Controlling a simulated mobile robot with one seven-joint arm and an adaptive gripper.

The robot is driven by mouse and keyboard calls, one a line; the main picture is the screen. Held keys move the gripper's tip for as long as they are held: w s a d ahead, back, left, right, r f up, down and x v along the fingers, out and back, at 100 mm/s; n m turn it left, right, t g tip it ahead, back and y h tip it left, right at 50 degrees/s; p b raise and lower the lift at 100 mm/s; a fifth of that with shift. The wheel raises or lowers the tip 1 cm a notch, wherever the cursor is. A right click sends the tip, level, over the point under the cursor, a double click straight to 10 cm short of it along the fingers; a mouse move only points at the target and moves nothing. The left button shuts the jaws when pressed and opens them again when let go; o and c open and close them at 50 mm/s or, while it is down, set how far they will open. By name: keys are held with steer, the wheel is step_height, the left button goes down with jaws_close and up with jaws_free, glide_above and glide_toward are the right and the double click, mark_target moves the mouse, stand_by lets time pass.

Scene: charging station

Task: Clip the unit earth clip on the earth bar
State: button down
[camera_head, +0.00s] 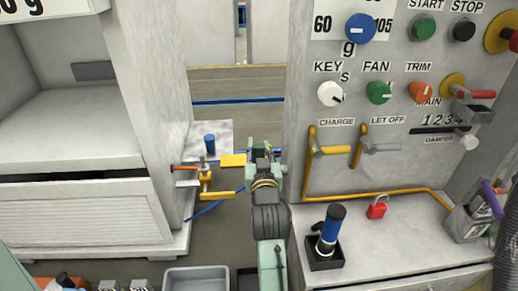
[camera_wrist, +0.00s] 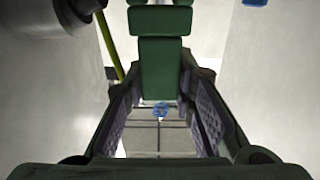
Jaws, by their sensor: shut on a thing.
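My gripper (camera_head: 262,150) is at the end of my arm, in the gap between the left cabinet and the control panel. In the wrist view, its two padded fingers (camera_wrist: 162,90) stand on either side of a dark green block (camera_wrist: 160,68), which appears to be the unit earth clip. Yellow pieces (camera_head: 233,160) lie between the rod and my gripper.
A control panel (camera_head: 345,65) with knobs and yellow handles rises close on the right. A blue-handled tool (camera_head: 329,232) and a red padlock (camera_head: 377,207) are on the bench. The left cabinet (camera_head: 80,140) borders the gap. A yellow-green strip (camera_wrist: 109,42) runs at upper left.

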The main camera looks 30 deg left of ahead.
steer(key=c, duration=1.3)
jaws_free()
steer(key=v, duration=0.7)
steer(key=shift+s+d, duration=0.15)
steer(key=shift+s, duration=0.05)
